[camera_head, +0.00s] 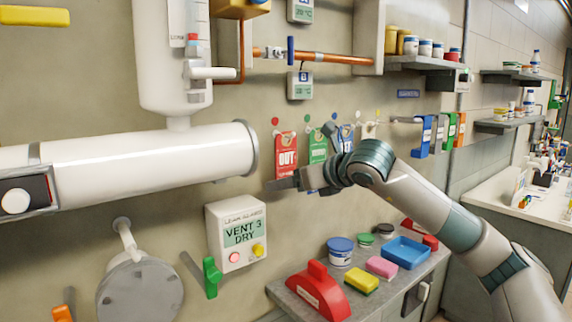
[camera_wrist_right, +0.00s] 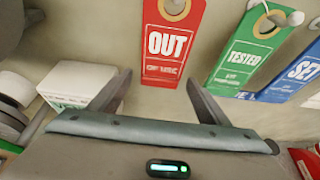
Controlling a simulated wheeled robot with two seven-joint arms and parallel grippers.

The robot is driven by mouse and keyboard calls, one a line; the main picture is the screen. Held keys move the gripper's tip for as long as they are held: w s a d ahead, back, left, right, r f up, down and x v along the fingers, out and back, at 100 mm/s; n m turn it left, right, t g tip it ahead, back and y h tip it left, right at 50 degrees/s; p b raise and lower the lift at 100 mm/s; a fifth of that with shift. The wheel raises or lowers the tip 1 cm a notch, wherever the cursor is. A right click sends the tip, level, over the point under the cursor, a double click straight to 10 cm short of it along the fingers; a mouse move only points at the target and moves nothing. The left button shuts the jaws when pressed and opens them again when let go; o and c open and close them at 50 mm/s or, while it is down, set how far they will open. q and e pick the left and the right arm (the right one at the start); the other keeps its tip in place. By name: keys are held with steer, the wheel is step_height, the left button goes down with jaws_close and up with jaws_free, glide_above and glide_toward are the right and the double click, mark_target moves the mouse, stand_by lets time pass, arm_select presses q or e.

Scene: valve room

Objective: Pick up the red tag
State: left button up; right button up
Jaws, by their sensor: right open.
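The red tag (camera_head: 287,146), lettered OUT, hangs on the wall in the head view. In the right wrist view the red tag (camera_wrist_right: 172,48) hangs upright from a peg through its ring, and its lower end lies between the fingertips as seen from the wrist. My right gripper (camera_head: 275,185) is at the lower end of the tag in the head view and covers part of it. In the right wrist view my right gripper (camera_wrist_right: 157,78) is open with nothing held. I cannot tell whether it touches the tag. My left gripper is not in view.
A green tag (camera_head: 317,146) and a blue tag (camera_head: 346,138) hang to the right of the red one. A white pipe (camera_head: 150,160) runs at left. A shelf (camera_head: 385,285) with jars and sponges is below.

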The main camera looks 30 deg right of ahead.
steer(key=shift+w, duration=0.1)
stand_by(0.4)
steer(key=c, duration=1.1)
steer(key=shift+d, duration=0.1)
